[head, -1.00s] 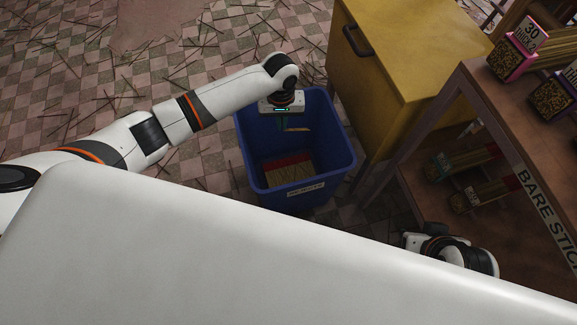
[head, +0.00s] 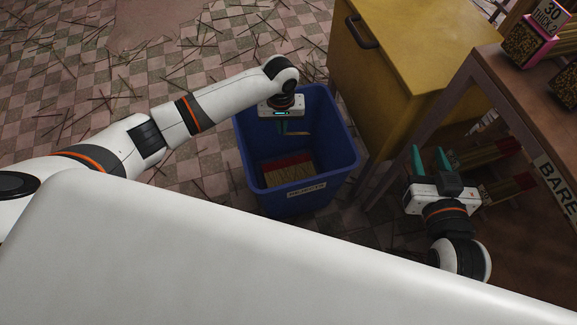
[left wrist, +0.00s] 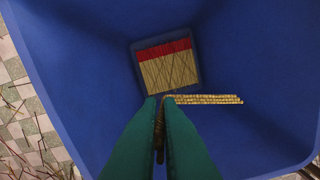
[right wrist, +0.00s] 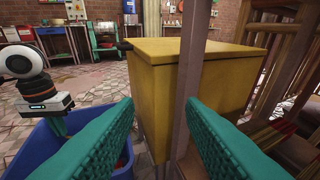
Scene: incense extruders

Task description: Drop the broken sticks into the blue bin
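The blue bin (head: 310,190), labelled as rejects, stands on the floor in mid-view. My left gripper (head: 284,128) points down inside its mouth. In the left wrist view its green fingers (left wrist: 165,100) are nearly together on a thin yellow broken stick (left wrist: 205,99), bent at the fingers, with one piece reaching right and another hanging down between them. Red-and-tan sticks (left wrist: 167,65) lie on the bin floor below, apart from the held stick. My right gripper (head: 430,158) is open and empty beside the shelf, right of the bin; its fingers show wide apart in the right wrist view (right wrist: 160,120).
A yellow cabinet (head: 400,60) stands behind and right of the bin. A wooden shelf rack (head: 475,75) with stick bundles (head: 505,187) is at the right, close to my right gripper. Loose sticks litter the tiled floor (head: 150,60).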

